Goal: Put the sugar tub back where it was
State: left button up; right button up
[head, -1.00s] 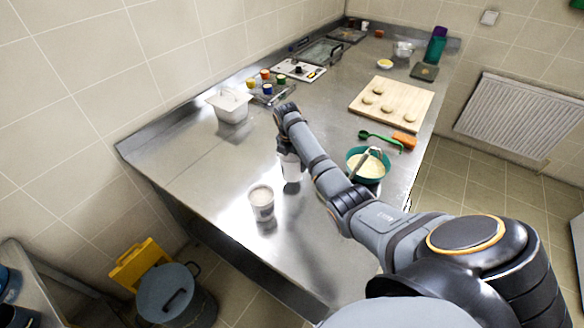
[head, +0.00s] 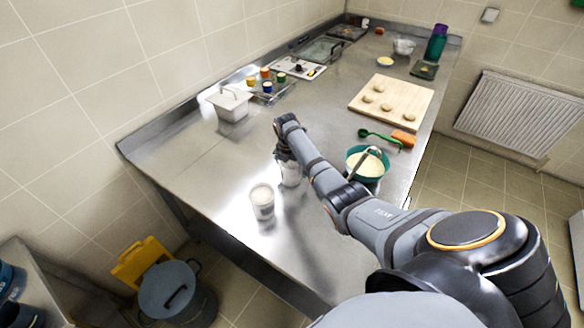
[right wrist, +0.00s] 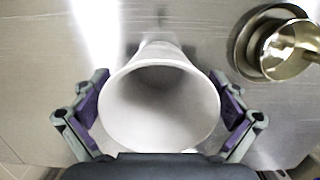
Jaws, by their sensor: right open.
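A white tub (head: 290,174) stands on the steel counter under my right gripper. In the right wrist view, the tub's wide round mouth (right wrist: 160,105) lies between the two purple-padded fingers. My right gripper (right wrist: 160,112) is open around it. The inside looks pale, and I cannot make out any contents. I cannot read a label that tells which is the sugar tub. My left gripper is not in view.
A teal bowl (head: 367,166) with pale contents stands right of the gripper. A white lidded container (head: 231,104) and small colored jars (head: 267,86) stand at the back left. A wooden board (head: 391,99) with dough pieces lies farther along. The counter's left front part is clear.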

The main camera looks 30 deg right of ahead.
jog(key=shift+r, duration=0.1)
jog(key=shift+r, duration=0.35)
notch_tip(320, 180, up, 11)
jog(key=a+b, duration=0.1)
jog(key=shift+s+a+r, duration=0.15)
jog(key=shift+s+a, duration=0.15)
jog(key=shift+s, duration=0.05)
